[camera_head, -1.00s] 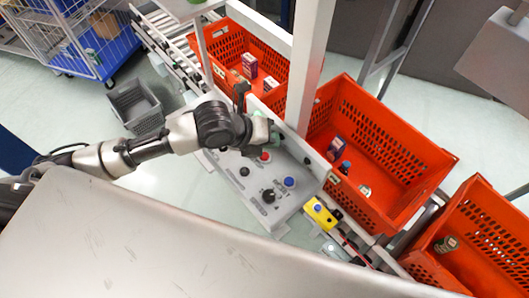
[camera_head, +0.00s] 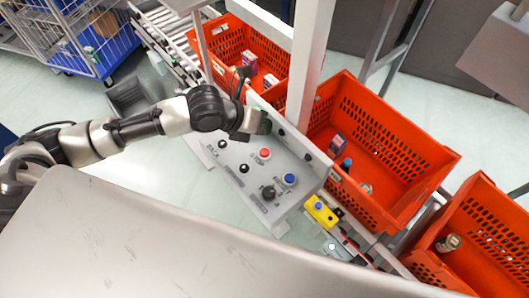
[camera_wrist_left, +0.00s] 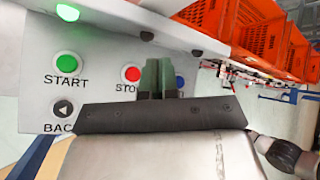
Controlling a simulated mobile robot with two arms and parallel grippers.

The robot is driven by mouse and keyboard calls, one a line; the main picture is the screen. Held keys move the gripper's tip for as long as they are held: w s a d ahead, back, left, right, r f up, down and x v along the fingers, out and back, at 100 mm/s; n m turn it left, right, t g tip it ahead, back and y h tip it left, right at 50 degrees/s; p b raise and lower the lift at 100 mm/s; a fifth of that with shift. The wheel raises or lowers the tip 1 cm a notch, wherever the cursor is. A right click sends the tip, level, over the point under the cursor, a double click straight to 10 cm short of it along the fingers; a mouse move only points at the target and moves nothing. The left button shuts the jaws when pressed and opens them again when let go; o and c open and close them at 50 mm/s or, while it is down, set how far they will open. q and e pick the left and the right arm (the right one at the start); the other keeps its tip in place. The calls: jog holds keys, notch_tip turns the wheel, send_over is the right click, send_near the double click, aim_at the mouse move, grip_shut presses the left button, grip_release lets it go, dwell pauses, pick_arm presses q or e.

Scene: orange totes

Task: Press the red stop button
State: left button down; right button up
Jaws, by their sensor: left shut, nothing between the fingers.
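The red stop button (camera_head: 265,153) sits on the grey control panel (camera_head: 228,163), with the word STOP beside it. In the left wrist view the red button (camera_wrist_left: 131,73) is just left of the fingers, between the green START button (camera_wrist_left: 66,64) and a partly hidden blue button (camera_wrist_left: 180,81). My left gripper (camera_head: 262,122) is over the far edge of the panel, beyond the red button. Its dark green fingers (camera_wrist_left: 158,78) are shut and empty in the left wrist view. No contact with the red button shows. My right gripper is not in view.
More panel controls include a blue button (camera_head: 290,179) and a black knob (camera_head: 268,192). A yellow box (camera_head: 320,212) with a blue button is beside the panel. Orange totes (camera_head: 420,150) stand behind and right. A white post (camera_head: 308,70) rises behind the panel.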

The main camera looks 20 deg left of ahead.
pick_arm(q)
jog(key=b, duration=0.4)
send_over(263, 150)
notch_tip(263, 150, down, 6)
jog(key=shift+r, duration=0.25)
jog(key=shift+f+b, duration=0.35)
jog(key=shift+f, duration=0.35)
dwell(0.9)
jog(key=shift+f, duration=0.4)
jog(key=shift+f+b, duration=0.45)
jog(key=shift+b, duration=0.05)
dwell(0.4)
jog(key=shift+s, duration=0.1)
jog(key=shift+r+p, duration=0.85)
jog(key=shift+r, duration=0.05)
